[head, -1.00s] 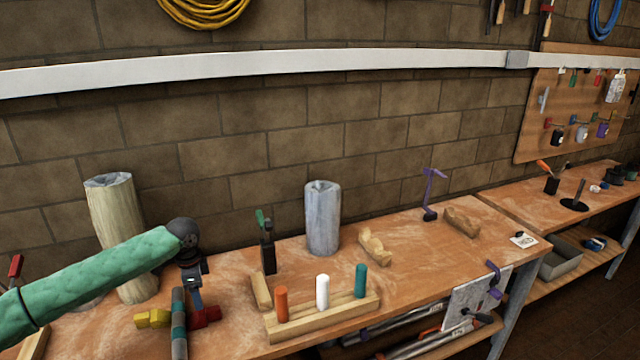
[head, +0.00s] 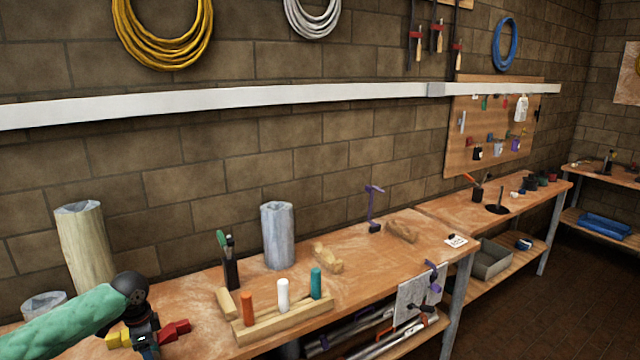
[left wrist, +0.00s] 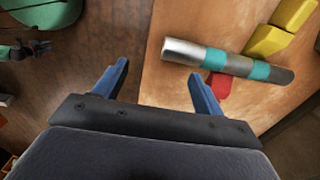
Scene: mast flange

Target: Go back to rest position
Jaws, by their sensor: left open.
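My left arm, in a green sleeve, comes in from the left in the head view and ends at the lower left, over the near part of the workbench (head: 370,262). In the left wrist view, my left gripper (left wrist: 158,82) shows two blue fingers spread apart with nothing between them. A red piece (left wrist: 219,85) and yellow pieces (left wrist: 268,40) lie by the rod. My right gripper does not show.
A wooden block with orange, white and teal pegs (head: 285,322) stands right of my arm. Behind are a pale roll (head: 85,245), a grey roll (head: 278,235) and a black tool holder (head: 231,268). A second bench (head: 510,212) stands farther right.

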